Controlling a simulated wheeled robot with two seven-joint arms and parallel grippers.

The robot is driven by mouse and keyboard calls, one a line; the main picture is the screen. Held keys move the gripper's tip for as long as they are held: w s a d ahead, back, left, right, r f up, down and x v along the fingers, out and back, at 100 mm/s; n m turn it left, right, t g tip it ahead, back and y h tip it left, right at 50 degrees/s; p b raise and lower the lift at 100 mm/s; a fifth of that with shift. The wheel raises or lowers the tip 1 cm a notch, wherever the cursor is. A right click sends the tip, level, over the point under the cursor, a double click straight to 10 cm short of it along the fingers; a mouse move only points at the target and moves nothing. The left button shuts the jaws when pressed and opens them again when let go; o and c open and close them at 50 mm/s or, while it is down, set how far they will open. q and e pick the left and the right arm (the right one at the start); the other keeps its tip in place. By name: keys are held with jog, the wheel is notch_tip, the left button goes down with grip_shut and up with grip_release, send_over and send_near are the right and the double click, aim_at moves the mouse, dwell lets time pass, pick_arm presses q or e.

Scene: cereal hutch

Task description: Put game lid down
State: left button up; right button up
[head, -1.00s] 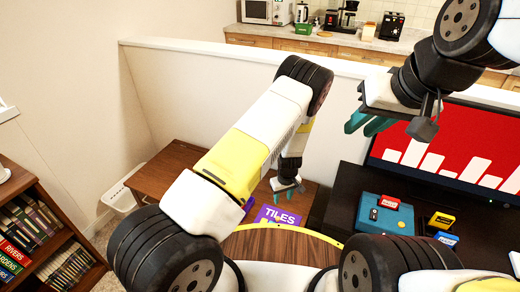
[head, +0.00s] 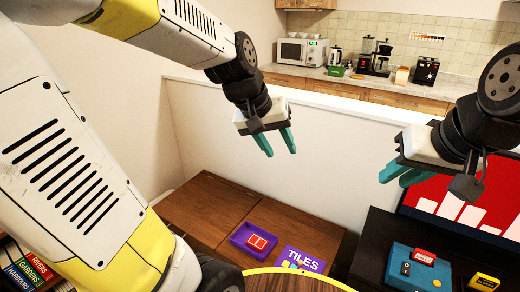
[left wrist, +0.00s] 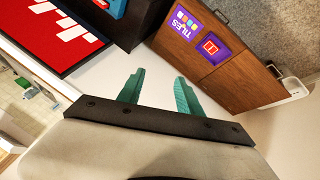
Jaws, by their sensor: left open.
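The purple game lid (head: 302,260), marked TILES with coloured squares, lies flat on the low brown wooden cabinet. It also shows in the left wrist view (left wrist: 186,23). The open purple game box (head: 253,239), with a red piece inside, sits just left of the lid in the head view; the left wrist view shows it too (left wrist: 211,47). My left gripper (head: 277,148) is open and empty, raised well above the cabinet and apart from the lid. Its spread teal fingers (left wrist: 160,85) hold nothing. My right gripper (head: 395,177) is open and empty, raised at the right.
A dark stand at the right holds a blue box (head: 418,270) with a red block (head: 423,256) and a yellow box (head: 484,282), before a red screen (head: 470,215). A white half wall (head: 240,125) stands behind the cabinet. The cabinet top's left part is clear.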

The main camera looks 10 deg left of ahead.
pick_arm(q)
jog(key=s+a+r, duration=0.1)
jog(key=s+a, duration=0.1)
jog(key=s, duration=0.3)
jog(key=s+a+r+m+t+y, duration=0.1)
jog(key=s+a, duration=0.1)
jog(key=s, duration=0.3)
jog(key=shift+a+r, duration=0.3)
jog(key=shift+r, duration=0.1)
